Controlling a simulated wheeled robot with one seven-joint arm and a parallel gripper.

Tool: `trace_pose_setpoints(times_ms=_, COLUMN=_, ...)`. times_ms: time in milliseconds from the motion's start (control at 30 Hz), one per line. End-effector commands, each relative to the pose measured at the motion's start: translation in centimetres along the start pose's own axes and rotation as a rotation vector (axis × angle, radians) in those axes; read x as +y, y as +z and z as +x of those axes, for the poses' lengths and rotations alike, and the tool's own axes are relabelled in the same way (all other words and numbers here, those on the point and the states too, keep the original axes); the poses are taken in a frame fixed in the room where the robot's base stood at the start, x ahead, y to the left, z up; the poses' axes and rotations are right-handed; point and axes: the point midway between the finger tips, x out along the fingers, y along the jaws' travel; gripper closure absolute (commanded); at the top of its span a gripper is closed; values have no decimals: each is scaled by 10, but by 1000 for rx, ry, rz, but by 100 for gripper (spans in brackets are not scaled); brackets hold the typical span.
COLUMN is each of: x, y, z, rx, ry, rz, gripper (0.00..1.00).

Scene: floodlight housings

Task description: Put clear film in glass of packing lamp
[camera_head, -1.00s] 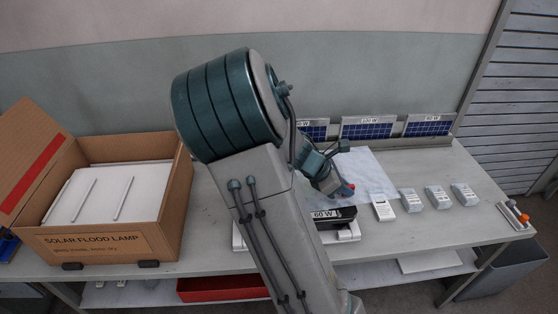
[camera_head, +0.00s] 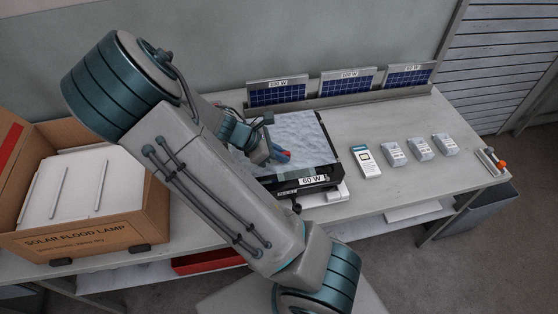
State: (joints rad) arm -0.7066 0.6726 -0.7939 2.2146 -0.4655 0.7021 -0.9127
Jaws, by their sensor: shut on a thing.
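The clear film (camera_head: 300,140) is a pale, crinkled, slightly see-through sheet over the face of the black 60 W floodlight (camera_head: 322,180). I cannot tell whether it rests flat on the glass or hangs just above it. The lamp lies on the bench, with its label at the front edge and white packing beside and beneath it. My gripper (camera_head: 279,156) is at the left part of the film, shut on it. My arm hides the lamp's left side and most of the jaws.
An open carton (camera_head: 90,225) marked SOLAR FLOOD LAMP, with white packing inside, stands at left. Small solar panels (camera_head: 347,82) stand in a rack at the back. A white remote-like device (camera_head: 366,162) and several grey packs (camera_head: 420,148) lie to the right, with bare bench between.

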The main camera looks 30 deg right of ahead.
Motion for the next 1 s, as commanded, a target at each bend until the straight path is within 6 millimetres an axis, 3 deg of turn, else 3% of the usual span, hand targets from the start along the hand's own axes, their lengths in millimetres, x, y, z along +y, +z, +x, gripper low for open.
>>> trace_pose_setpoints(times_ms=167, x=0, y=-10, z=3, rx=-1, ry=-1, rz=1, gripper=100)
trace_pose_setpoints(times_ms=433, x=0, y=-30, z=24, rx=-1, ry=-2, rz=2, gripper=100)
trace_pose_setpoints(times_ms=733, x=0, y=-34, z=28, rx=1, ry=-1, rz=2, gripper=100)
trace_pose_setpoints(times_ms=767, x=0, y=-34, z=28, rx=1, ry=-1, rz=2, gripper=83)
trace_pose_setpoints(times_ms=800, x=0, y=-34, z=28, rx=1, ry=-1, rz=2, gripper=72)
trace_pose_setpoints(times_ms=833, x=0, y=-34, z=28, rx=1, ry=-1, rz=2, gripper=66)
trace_pose_setpoints(times_ms=1000, x=0, y=-34, z=28, rx=1, ry=-1, rz=2, gripper=66)
